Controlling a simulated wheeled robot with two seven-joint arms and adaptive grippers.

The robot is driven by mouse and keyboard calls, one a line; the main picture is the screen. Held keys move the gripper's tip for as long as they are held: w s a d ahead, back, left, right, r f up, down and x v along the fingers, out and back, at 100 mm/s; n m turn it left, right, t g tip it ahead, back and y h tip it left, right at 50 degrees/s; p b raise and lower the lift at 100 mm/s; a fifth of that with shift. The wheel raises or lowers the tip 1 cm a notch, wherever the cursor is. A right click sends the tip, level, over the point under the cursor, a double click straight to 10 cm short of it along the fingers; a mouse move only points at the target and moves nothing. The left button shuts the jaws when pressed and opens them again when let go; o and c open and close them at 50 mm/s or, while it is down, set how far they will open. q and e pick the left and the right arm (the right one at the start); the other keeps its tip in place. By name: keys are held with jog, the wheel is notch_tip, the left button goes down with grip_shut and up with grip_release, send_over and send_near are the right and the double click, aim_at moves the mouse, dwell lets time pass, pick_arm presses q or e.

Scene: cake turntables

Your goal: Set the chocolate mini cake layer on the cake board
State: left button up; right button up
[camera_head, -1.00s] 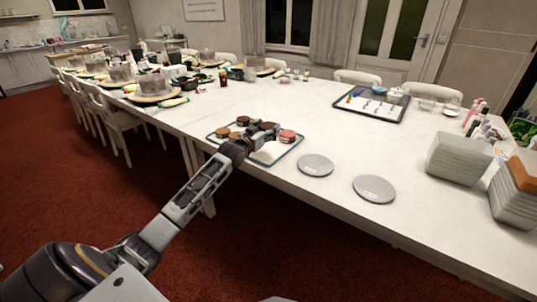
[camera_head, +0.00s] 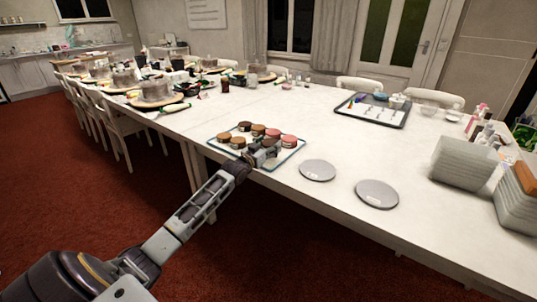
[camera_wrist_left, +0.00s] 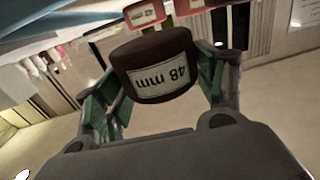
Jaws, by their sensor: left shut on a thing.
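My left gripper (camera_head: 262,153) is at the front of a tray (camera_head: 226,149) of mini cake layers. In the left wrist view, its green-padded fingers are shut on a dark brown round chocolate mini cake layer (camera_wrist_left: 152,50) with a white "48 mm" label, upside down in the picture. In the head view, the held layer is hard to tell from the gripper. Two flat grey round discs, one nearer the tray (camera_head: 318,170) and one farther right (camera_head: 377,194), lie bare on the table and look like cake boards; their small labels are unreadable. My right gripper is not in view.
Several brown, tan and pink layers (camera_head: 289,140) stay on the tray. A dark-framed tray (camera_head: 372,110) with small items lies behind the discs. Stacked grey containers (camera_head: 463,163) stand at the right. The white table (camera_head: 290,107) is clear between the trays.

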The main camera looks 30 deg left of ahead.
pick_arm(q)
notch_tip(320, 180, down, 3)
jog(key=shift+f, duration=0.5)
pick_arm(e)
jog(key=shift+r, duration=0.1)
pick_arm(q)
jog(key=o, duration=0.7)
jog(key=shift+f, duration=0.1)
jog(key=shift+c, duration=0.2)
jog(key=o, duration=0.3)
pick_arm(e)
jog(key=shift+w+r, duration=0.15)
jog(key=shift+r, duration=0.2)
pick_arm(q)
jog(key=shift+o, duration=0.2)
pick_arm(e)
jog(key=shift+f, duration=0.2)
pick_arm(q)
jog(key=shift+b, duration=0.4)
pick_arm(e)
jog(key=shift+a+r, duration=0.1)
